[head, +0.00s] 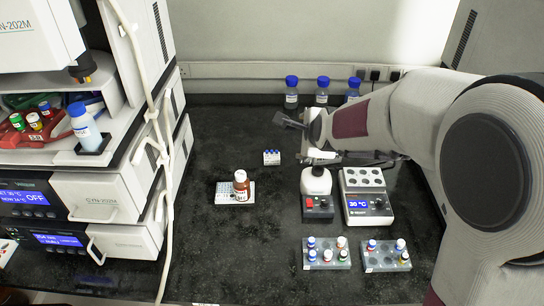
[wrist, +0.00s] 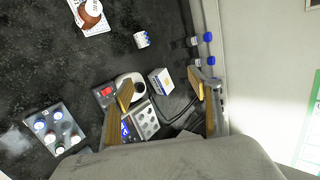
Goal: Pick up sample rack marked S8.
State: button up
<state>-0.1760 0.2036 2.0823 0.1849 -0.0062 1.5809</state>
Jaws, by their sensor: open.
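I cannot read an S8 mark on any rack. Two grey racks with several capped vials stand at the front, a left one (head: 327,260) and a right one (head: 386,262); one grey rack (wrist: 75,133) shows at the lower left of the wrist view. A red rack (head: 37,140) with vials sits in the instrument tray at left.
A brown bottle (head: 242,187) stands on a white plate (head: 224,193). A vortex mixer (head: 317,205) and a heater block (head: 367,209) stand at centre right. Blue-capped bottles (head: 292,95) line the back. Stacked instruments (head: 125,195) with a hanging tube border the left. The left-centre bench is clear.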

jog(key=w+a+f+m+t, duration=0.2)
jog(key=w+a+f+m, duration=0.3)
jog(key=w+f+m, duration=0.45)
jog(key=m+t, duration=0.2)
jog(key=m, duration=0.5)
send_near(272, 160)
jog(key=w, duration=0.3)
jog(key=shift+a+r+h, duration=0.25)
jog(key=shift+a+h, duration=0.05)
jog(key=shift+h, duration=0.1)
jog(key=shift+a+f+m, duration=0.1)
jog(key=shift+f+m, duration=0.25)
jog(key=shift+f, duration=0.45)
jog(key=shift+w, duration=0.1)
jog(key=shift+x, duration=1.25)
jog(key=shift+x, duration=2.6)
jog(key=shift+f, duration=0.1)
